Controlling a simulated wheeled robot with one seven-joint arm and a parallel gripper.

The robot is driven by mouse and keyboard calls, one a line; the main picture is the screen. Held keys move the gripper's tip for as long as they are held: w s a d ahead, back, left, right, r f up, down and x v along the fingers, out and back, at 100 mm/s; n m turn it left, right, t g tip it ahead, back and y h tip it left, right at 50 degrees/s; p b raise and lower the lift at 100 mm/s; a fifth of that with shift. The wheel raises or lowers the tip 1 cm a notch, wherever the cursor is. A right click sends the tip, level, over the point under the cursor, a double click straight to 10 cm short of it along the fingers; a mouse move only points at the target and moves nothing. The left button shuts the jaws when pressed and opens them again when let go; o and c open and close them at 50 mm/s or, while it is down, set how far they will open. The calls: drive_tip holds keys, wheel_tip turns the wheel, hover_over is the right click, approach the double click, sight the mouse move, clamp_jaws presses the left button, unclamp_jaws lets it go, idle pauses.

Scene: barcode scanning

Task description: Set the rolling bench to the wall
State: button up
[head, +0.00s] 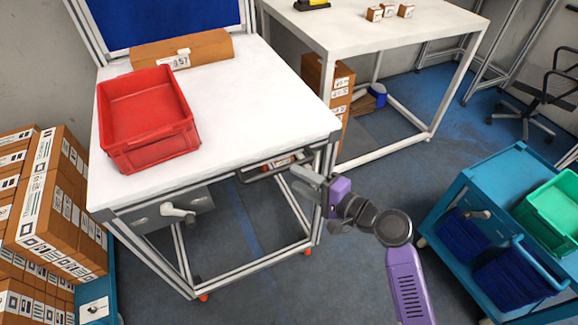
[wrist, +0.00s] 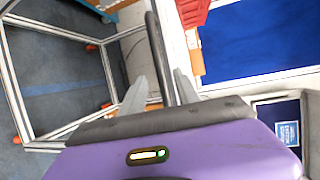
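The rolling bench (head: 235,110) has a white top, a metal frame and orange-red casters. A grey wall (head: 45,35) stands behind it. My gripper (head: 302,182) is at the bench's front right, just below the top's edge, near a dark handle (head: 272,167). In the wrist view my gripper (wrist: 160,83) has its two fingers apart, with a dark bar (wrist: 157,50) between them. Gaps show beside the bar; whether a finger touches it cannot be told. The bench frame (wrist: 15,85) shows at left in the wrist view.
A red bin (head: 150,145) and a cardboard box (head: 205,45) sit on the bench. Stacked cartons (head: 45,190) stand close at left. Another white table (head: 375,30) stands behind right, and a teal cart (head: 465,215) at right. Blue floor (head: 375,175) is open between bench and cart.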

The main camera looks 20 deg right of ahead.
sight(280, 168)
drive_tip(key=x, duration=0.7)
drive_tip(key=shift+a, duration=0.1)
drive_tip(key=shift+c, duration=0.2)
clamp_jaws()
idle(1.1)
